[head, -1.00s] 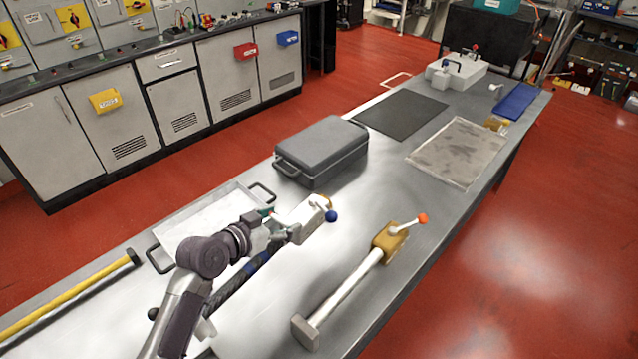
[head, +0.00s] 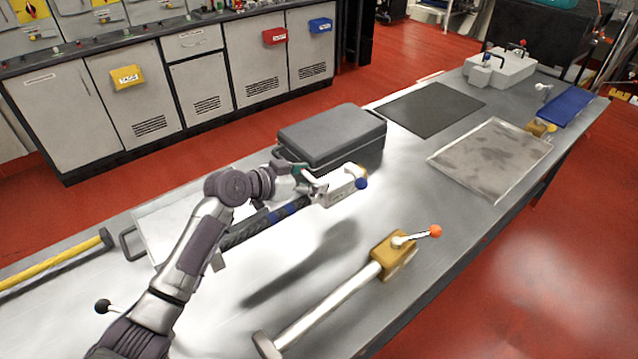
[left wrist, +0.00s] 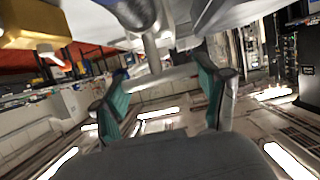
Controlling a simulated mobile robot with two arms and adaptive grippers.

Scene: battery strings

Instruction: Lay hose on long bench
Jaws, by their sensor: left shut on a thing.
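A dark braided hose (head: 262,224) with blue bands is in the head view. A pale block (head: 341,188) with a blue knob is at its right end. My left gripper (head: 308,184) is shut on the hose close to this block and holds it above the long bench (head: 405,185); a dark shadow lies on the bench below. The arm hides part of the hose's left end. In the left wrist view the teal-padded fingers (left wrist: 165,100) show, with a pale bar between them. My right gripper is not in view.
A dark case (head: 330,138) stands behind the gripper. A pale bar with a yellow block (head: 393,255) and orange knob lies in front. A black mat (head: 431,108), a grey tray (head: 492,157) and a yellow bar (head: 50,268) are also on the bench.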

